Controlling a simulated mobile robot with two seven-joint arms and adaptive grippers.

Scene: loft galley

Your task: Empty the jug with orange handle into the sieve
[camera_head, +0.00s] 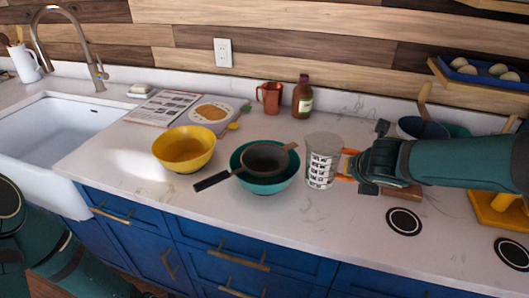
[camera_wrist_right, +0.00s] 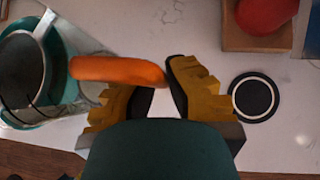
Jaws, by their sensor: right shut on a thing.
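A clear jug (camera_head: 322,160) with dark markings stands roughly upright, just right of the sieve. My left gripper is out of view; only parts of my left arm show at the lower left.
A yellow bowl (camera_head: 184,150) stands left of the sieve. Behind are an open book (camera_head: 200,112), a copper mug (camera_head: 270,97) and a brown bottle (camera_head: 303,98). A round black-and-white coaster (camera_head: 404,222) lies right of the jug. The counter's front edge is close.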

